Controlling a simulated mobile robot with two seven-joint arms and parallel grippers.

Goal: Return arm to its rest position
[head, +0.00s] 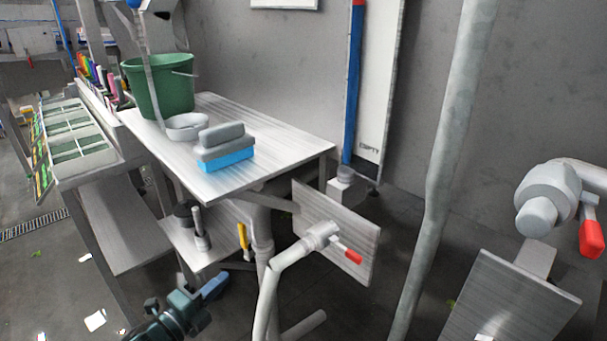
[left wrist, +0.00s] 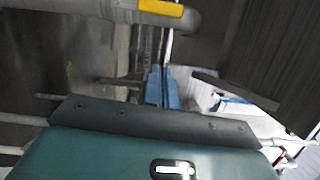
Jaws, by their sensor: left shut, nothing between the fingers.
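My left gripper (head: 212,286) shows at the bottom of the head view, a dark arm end with blue fingers. It is shut and holds nothing. It is low, in front of and below the steel table (head: 285,147), apart from it. In the left wrist view the blue fingers (left wrist: 162,88) lie together beyond the dark green wrist housing. My right gripper is not in view.
On the table stand a green bucket (head: 160,88), a grey bowl (head: 187,127) and a blue-and-grey brush (head: 225,150). A pipe with a red-handled valve (head: 325,238) rises right of my left gripper. A tall grey pipe (head: 450,130) stands farther right.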

